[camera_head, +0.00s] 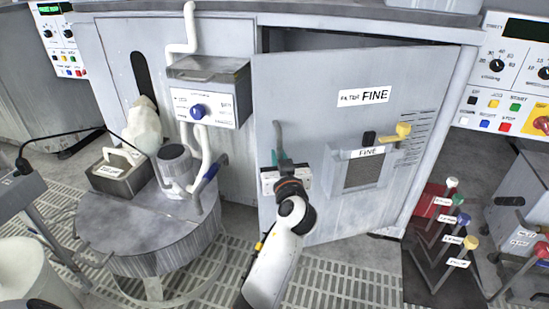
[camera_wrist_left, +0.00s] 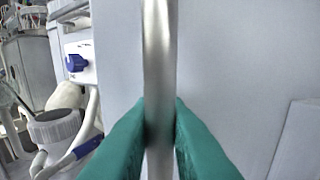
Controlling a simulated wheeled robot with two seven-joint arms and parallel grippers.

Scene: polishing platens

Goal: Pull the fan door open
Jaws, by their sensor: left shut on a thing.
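The grey fan door (camera_head: 330,95) bears a "FILTER FINE" label and stands ajar. Its left edge is swung out from the cabinet, with a dark gap above its top edge. The vertical door handle (camera_head: 277,136) is near the door's left edge. My left gripper (camera_head: 283,160) is shut on this handle. In the left wrist view the silver bar (camera_wrist_left: 158,60) runs upright between the green fingers (camera_wrist_left: 159,130), which touch it on both sides. The wrist and fingers hide the lower part of the handle. My right gripper is not in view.
A round grey table (camera_head: 150,232) with a labelled box (camera_head: 120,175) and a container stands left of the door. A blue-knob control box (camera_head: 208,95) is above it. At lower right is a rack with colour-topped handles (camera_head: 455,225). Grated floor (camera_head: 345,275) lies before the door.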

